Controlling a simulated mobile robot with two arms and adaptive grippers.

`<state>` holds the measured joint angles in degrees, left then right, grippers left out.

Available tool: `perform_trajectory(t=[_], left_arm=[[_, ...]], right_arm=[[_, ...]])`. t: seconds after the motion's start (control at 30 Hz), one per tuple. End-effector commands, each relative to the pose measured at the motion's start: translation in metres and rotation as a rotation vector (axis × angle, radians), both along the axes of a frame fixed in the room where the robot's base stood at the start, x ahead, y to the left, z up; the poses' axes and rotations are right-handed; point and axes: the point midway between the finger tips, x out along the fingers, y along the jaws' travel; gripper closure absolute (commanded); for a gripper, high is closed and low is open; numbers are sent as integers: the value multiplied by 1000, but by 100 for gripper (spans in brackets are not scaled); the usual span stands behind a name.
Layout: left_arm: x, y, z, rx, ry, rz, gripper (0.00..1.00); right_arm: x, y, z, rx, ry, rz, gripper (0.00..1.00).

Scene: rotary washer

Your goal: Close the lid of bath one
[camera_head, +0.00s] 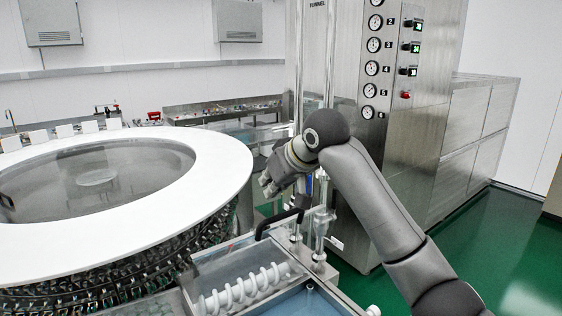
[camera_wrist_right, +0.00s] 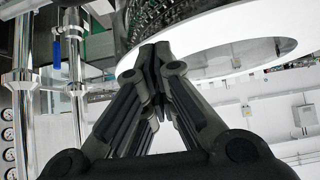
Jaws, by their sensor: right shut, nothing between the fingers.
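My right gripper (camera_head: 268,186) is above and behind the bath at the bottom centre, at the rim of the large white ring. Its fingers are together and empty in the wrist view (camera_wrist_right: 157,58). The bath (camera_head: 318,290) has a metal rim, blue water and a white coil (camera_head: 245,288). A black bent handle (camera_head: 280,222) stands at its back edge, just below the gripper and apart from it as far as I can tell. A clear panel (camera_head: 225,262) beside the coil may be the lid; its exact angle is hard to tell. My left gripper is out of view.
The round washer with its white ring (camera_head: 215,185) fills the left. A steel cabinet with gauges (camera_head: 400,110) stands behind. Green floor (camera_head: 480,250) is free at right.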

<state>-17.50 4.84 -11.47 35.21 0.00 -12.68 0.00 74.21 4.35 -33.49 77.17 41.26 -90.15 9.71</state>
Motion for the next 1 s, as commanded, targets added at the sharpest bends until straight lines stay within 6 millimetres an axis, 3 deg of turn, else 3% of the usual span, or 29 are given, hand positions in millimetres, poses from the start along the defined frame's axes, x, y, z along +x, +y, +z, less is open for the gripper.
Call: perform_trajectory(t=[0.2,0.4,1.0], left_arm=[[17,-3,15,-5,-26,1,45],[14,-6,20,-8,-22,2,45],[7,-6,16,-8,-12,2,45]], right_arm=[[-19,-13,-7,1,-1,0,100],[-28,-20,-14,1,0,-1,100],[-31,-23,-18,8,-9,-1,100]])
